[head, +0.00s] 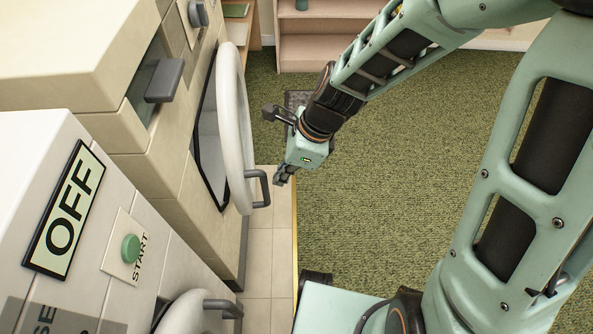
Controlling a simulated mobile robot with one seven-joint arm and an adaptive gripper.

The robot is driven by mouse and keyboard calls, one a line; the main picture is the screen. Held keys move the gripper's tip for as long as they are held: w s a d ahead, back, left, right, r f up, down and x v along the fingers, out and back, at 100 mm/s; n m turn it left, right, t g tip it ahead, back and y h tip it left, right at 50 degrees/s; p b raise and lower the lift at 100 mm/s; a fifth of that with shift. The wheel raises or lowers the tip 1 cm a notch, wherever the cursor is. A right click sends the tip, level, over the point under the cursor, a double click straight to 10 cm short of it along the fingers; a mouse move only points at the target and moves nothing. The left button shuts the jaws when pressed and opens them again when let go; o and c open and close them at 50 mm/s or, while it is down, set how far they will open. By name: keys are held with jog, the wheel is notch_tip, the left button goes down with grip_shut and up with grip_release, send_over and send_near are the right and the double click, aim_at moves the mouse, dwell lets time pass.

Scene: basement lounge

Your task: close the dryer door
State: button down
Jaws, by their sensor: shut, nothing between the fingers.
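The dryer door (235,125) is a round white door with a dark grey handle (260,188) on its rim. It stands ajar from the front of the beige dryer (170,165), with the dark opening showing behind it. My gripper (281,179) is shut and empty, pointing down beside the handle on its right. In this view it looks close to the handle; I cannot tell whether they touch.
A white machine with an OFF sign (67,210) and a green START button (130,248) stands at the near left. A pinkish shelf (310,40) stands at the back. Green carpet (390,200) lies open to the right, beside a tiled strip (270,260).

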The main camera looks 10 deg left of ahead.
jog(key=shift+a, duration=0.5)
jog(key=shift+s, duration=0.1)
